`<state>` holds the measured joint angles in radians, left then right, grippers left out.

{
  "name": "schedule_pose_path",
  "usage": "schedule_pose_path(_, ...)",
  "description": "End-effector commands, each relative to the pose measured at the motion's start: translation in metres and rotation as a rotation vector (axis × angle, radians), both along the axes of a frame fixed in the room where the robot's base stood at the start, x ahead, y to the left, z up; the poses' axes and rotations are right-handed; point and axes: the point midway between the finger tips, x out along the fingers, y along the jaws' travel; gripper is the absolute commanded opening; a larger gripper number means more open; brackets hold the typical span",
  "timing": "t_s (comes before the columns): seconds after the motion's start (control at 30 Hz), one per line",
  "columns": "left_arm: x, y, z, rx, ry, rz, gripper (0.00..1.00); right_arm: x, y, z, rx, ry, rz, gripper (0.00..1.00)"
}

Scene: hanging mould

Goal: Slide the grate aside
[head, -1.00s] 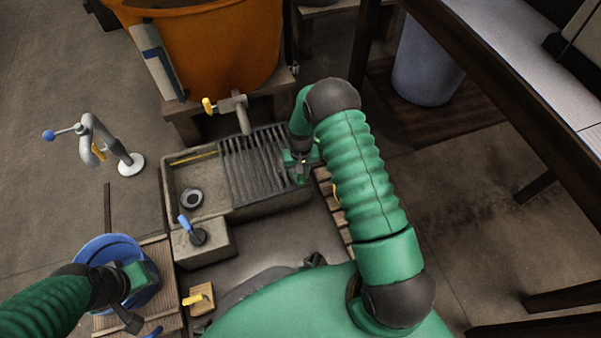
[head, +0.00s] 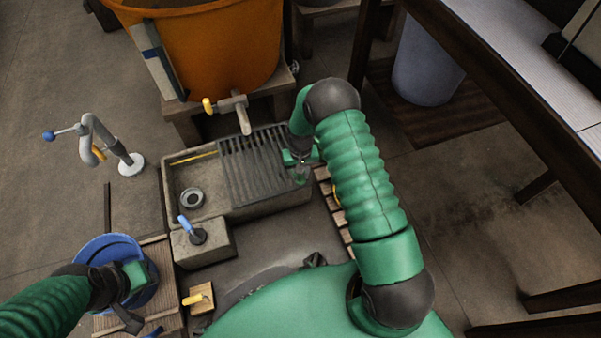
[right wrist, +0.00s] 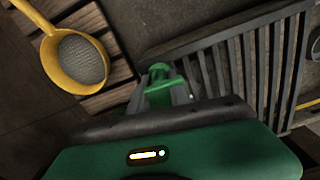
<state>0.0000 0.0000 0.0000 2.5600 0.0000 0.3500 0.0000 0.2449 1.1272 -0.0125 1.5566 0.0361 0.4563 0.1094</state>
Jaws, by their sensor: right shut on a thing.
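The dark slatted grate (head: 250,168) lies over the right part of a stone trough sink (head: 213,206). The sink's left part is uncovered and shows a round drain ring. My right gripper (head: 301,170) is at the grate's right end and shut on it; the arm partly hides that end. In the right wrist view the grate's bars (right wrist: 232,70) run right from the gripper (right wrist: 163,90). My left gripper (head: 130,290) is over the blue bucket (head: 105,250) at lower left, away from the grate; its jaws cannot be made out.
A wooden tap (head: 232,108) on the orange tub (head: 220,50) overhangs the sink's back edge. A stone block with a blue-handled valve (head: 197,232) stands at its front. A yellow strainer (right wrist: 75,60) lies on wooden slats beside the grate. A dark table is at right.

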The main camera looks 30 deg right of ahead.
Motion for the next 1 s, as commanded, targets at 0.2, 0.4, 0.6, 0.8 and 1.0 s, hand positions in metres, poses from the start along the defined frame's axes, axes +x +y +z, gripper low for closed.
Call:
schedule_pose_path(0.2, 0.0, 0.0, 0.0, 0.0, 0.0, 0.0, 0.36, 0.0, 0.0, 0.0, 0.0, 0.0, -0.001, 0.0)
schedule_pose_path(0.4, 0.0, 0.0, 0.004, 0.0, 0.0, 0.0, 0.36, 0.002, 0.008, 0.002, 0.001, 0.0, 0.001, 0.0)
schedule_pose_path(0.6, 0.0, 0.0, 0.019, 0.0, 0.0, 0.0, 0.36, 0.01, 0.044, 0.004, 0.001, 0.001, 0.006, 0.0)
schedule_pose_path(0.8, 0.0, 0.0, 0.031, 0.0, 0.0, 0.0, 0.36, 0.023, 0.099, 0.003, 0.002, 0.0, 0.007, 0.0)
schedule_pose_path(1.0, 0.0, 0.0, 0.034, 0.0, 0.0, 0.0, 0.36, 0.036, 0.15, 0.001, 0.001, -0.002, 0.005, 0.0)
